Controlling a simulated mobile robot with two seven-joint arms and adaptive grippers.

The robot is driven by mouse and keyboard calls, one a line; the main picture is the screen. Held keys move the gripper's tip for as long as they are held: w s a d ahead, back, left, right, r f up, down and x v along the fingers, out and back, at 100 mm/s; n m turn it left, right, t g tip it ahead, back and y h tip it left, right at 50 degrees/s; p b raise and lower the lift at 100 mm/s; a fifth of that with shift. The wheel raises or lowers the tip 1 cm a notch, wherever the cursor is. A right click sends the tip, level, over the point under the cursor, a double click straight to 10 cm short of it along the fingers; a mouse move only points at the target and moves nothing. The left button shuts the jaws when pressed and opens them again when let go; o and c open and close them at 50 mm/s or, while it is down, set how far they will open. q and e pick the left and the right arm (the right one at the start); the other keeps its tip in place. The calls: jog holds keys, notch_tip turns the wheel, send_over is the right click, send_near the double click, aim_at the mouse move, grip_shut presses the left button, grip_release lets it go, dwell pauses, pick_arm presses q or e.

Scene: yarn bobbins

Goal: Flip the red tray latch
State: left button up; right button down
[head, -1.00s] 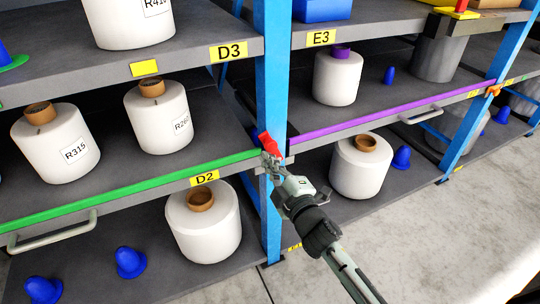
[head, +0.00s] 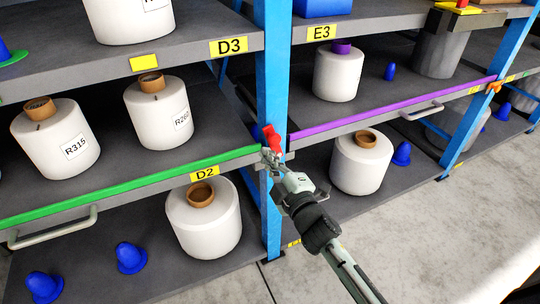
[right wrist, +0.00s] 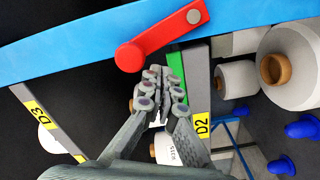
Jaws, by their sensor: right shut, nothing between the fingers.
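The red tray latch (head: 271,138) is mounted on the blue rack post (head: 272,80), at the right end of the green-edged tray (head: 130,187) labelled D2. In the right wrist view the latch (right wrist: 160,40) is a red lever with a grey pivot on the blue post, and its rounded end lies just beyond my fingertips. My right gripper (head: 272,160) is shut and empty, just below the latch. In the right wrist view its fingers (right wrist: 160,88) are close together near the latch's rounded end; I cannot tell whether they touch it. My left gripper is not in view.
White bobbins (head: 162,115) stand on the D2 tray. A purple-edged tray (head: 390,117) with a handle is to the right of the post. Blue cones (head: 130,258) stand on the lower shelf. Open concrete floor (head: 440,240) lies at the lower right.

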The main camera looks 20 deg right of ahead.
jog(key=s, duration=0.8)
jog(key=shift+f, duration=0.15)
jog(key=shift+d, duration=0.1)
jog(key=s+d+f+m+g+h, duration=0.1)
jog(key=s+d+f+m+g, duration=0.15)
jog(key=f, duration=0.35)
jog(key=s+d+f+m+g+h, duration=0.1)
jog(key=s+d+f+m+g, duration=0.15)
jog(key=f, duration=0.35)
jog(key=s+d+f+m+g+h, duration=0.1)
jog(key=f+m+g, duration=0.25)
jog(key=f, duration=0.25)
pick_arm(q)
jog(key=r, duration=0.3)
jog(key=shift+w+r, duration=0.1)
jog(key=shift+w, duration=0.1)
pick_arm(e)
jog(key=s+f+m+g+y, duration=0.1)
jog(key=s+f+m+g, duration=0.2)
jog(key=s+f+g, duration=0.3)
jog(key=s+a+f, duration=0.1)
jog(key=s+f, duration=0.2)
jog(key=s, duration=0.2)
jog(key=shift+s, duration=0.35)
jog(key=shift+f, duration=0.1)
